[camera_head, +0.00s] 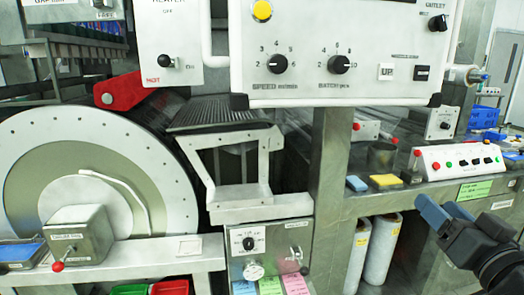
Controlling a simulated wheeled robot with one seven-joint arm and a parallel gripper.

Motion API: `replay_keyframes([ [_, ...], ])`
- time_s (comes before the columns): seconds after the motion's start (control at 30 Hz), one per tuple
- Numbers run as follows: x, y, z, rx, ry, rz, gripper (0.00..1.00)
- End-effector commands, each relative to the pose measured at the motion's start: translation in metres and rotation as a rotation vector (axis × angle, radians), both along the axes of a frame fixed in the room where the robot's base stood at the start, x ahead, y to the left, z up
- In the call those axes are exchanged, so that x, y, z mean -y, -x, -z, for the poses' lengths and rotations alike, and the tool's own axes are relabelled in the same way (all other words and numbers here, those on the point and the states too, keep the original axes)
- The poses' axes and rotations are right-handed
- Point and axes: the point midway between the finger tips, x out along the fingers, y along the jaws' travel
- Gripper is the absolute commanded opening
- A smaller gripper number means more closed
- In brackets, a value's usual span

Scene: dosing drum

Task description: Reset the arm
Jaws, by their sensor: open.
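My gripper (445,210) is at the lower right, pointing up and to the left. Its two blue fingertips are apart and nothing shows between them. It appears in front of the bench edge, close to a green label (474,190) in the picture; the true distance is hard to tell. The rest of my dark arm runs out of the picture at the lower right corner.
A large grey drum (35,175) stands left. A white control panel (310,75) with two knobs hangs top centre. A steel post (331,170) stands mid-picture. The right bench holds a button box (458,162), a yellow sponge (384,181) and a blue sponge (357,184).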

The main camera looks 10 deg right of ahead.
Motion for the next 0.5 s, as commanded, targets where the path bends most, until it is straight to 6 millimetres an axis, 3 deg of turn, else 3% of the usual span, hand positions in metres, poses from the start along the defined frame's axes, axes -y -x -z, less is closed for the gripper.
replay_keyframes([
  [0.03,-0.011,0.011,0.021,-0.023,-0.013,0.003,0.57],
  [0.2,-0.041,0.051,0.073,-0.076,-0.023,0.025,0.57],
  [0.5,-0.088,0.141,0.140,-0.176,0.015,0.034,0.57],
])
